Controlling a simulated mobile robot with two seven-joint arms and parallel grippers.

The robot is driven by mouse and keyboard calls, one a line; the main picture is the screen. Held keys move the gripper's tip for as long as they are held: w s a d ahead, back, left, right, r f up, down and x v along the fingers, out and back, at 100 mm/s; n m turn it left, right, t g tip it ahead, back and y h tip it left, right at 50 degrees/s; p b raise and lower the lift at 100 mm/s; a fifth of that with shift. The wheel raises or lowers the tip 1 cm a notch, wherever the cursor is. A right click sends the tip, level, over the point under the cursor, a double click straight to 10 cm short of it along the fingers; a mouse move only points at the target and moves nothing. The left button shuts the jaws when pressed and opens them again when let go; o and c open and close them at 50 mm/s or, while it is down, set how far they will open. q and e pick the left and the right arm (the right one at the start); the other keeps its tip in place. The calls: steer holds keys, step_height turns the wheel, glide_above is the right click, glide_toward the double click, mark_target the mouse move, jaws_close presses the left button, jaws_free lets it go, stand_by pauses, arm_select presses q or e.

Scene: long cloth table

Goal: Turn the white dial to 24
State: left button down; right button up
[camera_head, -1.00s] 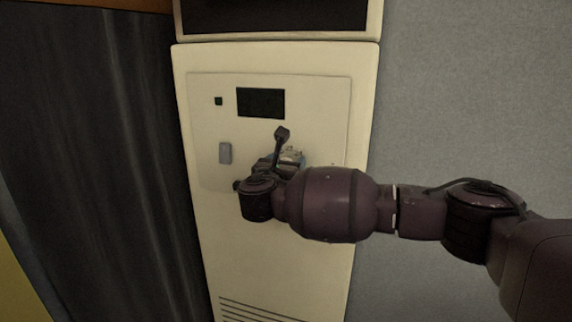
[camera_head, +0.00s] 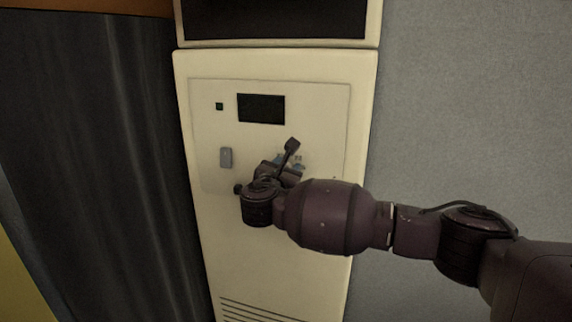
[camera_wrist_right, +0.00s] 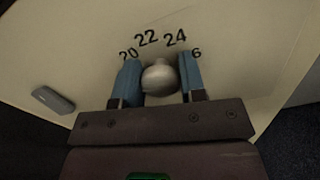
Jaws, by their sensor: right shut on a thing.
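The white dial (camera_wrist_right: 160,77) shows in the right wrist view as a round pale knob on the cream panel. The numbers 20, 22, 24 and a partly covered 6 are printed in an arc above it. My right gripper (camera_wrist_right: 161,80) has its two blue fingers on either side of the dial, shut on it. In the head view my right gripper (camera_head: 288,163) is at the panel, and the hand hides the dial. Which number the dial points to cannot be told. My left gripper is in neither view.
The cream cabinet (camera_head: 275,270) has a dark display (camera_head: 261,109), a small dark button (camera_head: 219,106) and a grey switch (camera_head: 226,158), which also shows in the wrist view (camera_wrist_right: 54,100). A dark curtain-like surface (camera_head: 95,170) is at left, a grey wall (camera_head: 470,100) at right.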

steer(key=shift+m, duration=1)
steer(key=shift+f+m, duration=0.1)
steer(key=shift+m, duration=0.8)
steer(key=m, duration=0.3)
steer(key=shift+f+m, duration=0.1)
steer(key=shift+m, duration=0.2)
steer(key=m+b, duration=0.1)
steer(key=m, duration=0.3)
steer(key=shift+d+f+m, duration=0.1)
steer(key=shift+m, duration=0.2)
steer(key=m+b, duration=0.1)
steer(key=m, duration=0.1)
steer(key=shift+m, duration=0.3)
steer(key=m+b, duration=0.1)
steer(key=m, duration=0.1)
steer(key=shift+f+m, duration=0.15)
steer(key=shift+m, duration=0.25)
steer(key=m+b, duration=0.1)
steer(key=m, duration=0.2)
steer(key=shift+f+b, duration=0.1)
steer(key=shift+b, duration=0.2)
steer(key=m+b, duration=0.1)
steer(key=m, duration=0.1)
steer(key=shift+m, duration=0.9)
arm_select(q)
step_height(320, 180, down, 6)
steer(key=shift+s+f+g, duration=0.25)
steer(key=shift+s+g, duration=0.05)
